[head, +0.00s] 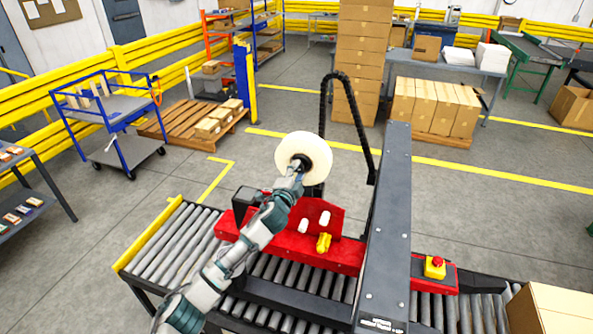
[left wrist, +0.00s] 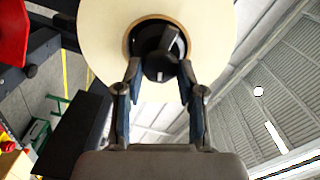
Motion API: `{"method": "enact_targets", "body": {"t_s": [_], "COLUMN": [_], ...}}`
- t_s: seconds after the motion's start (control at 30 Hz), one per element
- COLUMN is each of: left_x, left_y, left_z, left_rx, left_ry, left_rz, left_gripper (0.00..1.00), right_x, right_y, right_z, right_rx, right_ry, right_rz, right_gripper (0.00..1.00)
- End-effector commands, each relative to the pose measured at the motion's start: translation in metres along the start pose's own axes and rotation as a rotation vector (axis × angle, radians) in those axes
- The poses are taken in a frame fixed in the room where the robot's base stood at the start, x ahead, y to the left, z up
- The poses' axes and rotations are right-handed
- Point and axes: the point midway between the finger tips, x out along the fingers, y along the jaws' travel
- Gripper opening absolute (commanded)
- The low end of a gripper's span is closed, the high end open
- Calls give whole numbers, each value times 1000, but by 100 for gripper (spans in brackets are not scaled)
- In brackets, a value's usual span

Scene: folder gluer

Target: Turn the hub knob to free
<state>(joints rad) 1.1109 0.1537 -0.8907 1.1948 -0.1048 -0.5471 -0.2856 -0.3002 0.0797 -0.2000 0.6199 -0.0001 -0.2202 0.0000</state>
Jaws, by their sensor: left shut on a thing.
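The hub knob (left wrist: 158,66) is a black knob with a pale line on it. It sits at the centre of a cream tape roll (left wrist: 105,35), inside a tan core. The roll also shows in the head view (head: 304,150), above the red part of the machine. My left gripper (left wrist: 158,72) has one finger on each side of the knob and is shut on it. In the head view my left gripper (head: 297,170) covers part of the roll's centre and hides most of the knob. My right gripper is in neither view.
A grey upright beam (head: 390,220) stands right of the roll, with a black cable arch (head: 350,85) behind. Below are a red plate with a yellow knob (head: 323,242) and a roller conveyor (head: 165,245). A red emergency button (head: 437,262) is at right.

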Motion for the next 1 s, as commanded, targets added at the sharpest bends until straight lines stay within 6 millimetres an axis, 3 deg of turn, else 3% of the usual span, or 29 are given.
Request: {"method": "enact_targets", "body": {"t_s": [0.5, 1.0], "left_x": [0, 0], "left_y": [2, 4], "left_z": [0, 1], "left_rx": [325, 379], "left_ry": [1, 0], "left_rz": [1, 3], "left_gripper": [4, 4], "right_x": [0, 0], "right_y": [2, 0], "right_z": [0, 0], "right_rx": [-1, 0], "right_ry": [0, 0], "right_rz": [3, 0], "right_gripper": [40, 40]}}
